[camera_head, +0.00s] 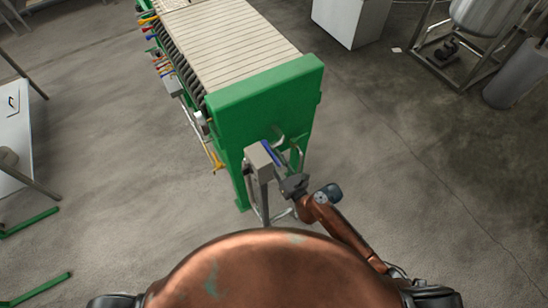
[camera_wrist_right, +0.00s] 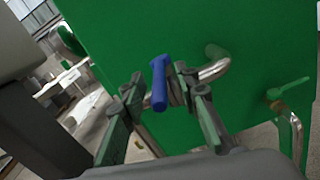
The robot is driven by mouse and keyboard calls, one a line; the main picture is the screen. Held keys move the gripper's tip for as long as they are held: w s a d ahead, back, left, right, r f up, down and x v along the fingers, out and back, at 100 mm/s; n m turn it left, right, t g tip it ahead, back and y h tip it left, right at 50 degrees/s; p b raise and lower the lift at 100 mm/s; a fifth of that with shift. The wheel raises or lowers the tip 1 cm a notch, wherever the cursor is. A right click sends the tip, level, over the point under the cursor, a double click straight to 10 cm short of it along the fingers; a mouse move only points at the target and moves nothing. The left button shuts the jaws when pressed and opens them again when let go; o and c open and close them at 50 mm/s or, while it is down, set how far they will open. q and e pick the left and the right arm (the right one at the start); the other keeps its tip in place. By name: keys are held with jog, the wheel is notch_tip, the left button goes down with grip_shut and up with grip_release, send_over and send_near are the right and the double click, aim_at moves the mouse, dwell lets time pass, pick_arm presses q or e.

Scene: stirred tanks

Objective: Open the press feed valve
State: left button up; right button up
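A valve with a blue lever handle (camera_head: 270,153) sits on a steel pipe at the near green end of the filter press (camera_head: 262,98). In the right wrist view the blue handle (camera_wrist_right: 158,84) stands slightly tilted between the fingers of my right gripper (camera_wrist_right: 160,78). These fingers are apart, one on each side of the handle, with a gap to the left finger; contact on the right side is unclear. In the head view my right gripper (camera_head: 291,183) is just below the handle, partly hidden by its own wrist. My left gripper is out of view.
A grey box on a post (camera_head: 260,160) stands close left of the handle. A green-handled valve (camera_wrist_right: 288,88) is on a pipe to the right in the wrist view. A white cabinet (camera_head: 350,18) is behind.

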jog(key=shift+w, duration=0.1)
jog(key=shift+c, duration=0.4)
grip_shut()
dwell(0.3)
